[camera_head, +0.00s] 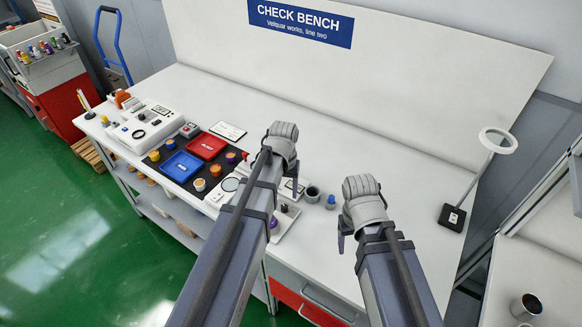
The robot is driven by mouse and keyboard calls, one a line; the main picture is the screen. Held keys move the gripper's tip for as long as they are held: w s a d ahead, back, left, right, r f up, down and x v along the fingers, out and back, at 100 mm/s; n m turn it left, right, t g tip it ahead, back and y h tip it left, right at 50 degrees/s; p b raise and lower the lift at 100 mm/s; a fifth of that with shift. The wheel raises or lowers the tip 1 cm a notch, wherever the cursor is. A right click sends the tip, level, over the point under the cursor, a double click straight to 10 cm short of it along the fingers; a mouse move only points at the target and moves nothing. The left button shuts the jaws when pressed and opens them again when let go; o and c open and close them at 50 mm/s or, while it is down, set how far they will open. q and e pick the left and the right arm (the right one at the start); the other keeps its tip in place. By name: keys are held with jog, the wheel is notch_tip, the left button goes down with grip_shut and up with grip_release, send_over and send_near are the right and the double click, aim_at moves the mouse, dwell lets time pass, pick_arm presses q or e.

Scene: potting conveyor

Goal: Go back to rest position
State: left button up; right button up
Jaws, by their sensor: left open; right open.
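Both of my arms reach forward from the bottom of the head view over the white check bench (405,165). My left gripper (266,162) is at the bench's middle, just right of the black mat with the trays. My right gripper (343,230) is further right, over a bare part of the bench top near its front edge. Both are open, and I see nothing held in them. The arms and wrists hide much of the jaws and part of the bench behind them.
A blue tray (181,166) and a red tray (206,146) lie on the mat among several small coloured pots. A dark cup (312,194) and a blue piece (331,201) stand between my grippers. A magnifier lamp (453,217) stands right. The back of the bench is clear.

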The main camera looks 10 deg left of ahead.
pick_arm(q)
jog(key=s+d+m+y, duration=0.1)
jog(key=s+d+m, duration=0.3)
jog(key=s+d, duration=0.6)
jog(key=s, duration=0.4)
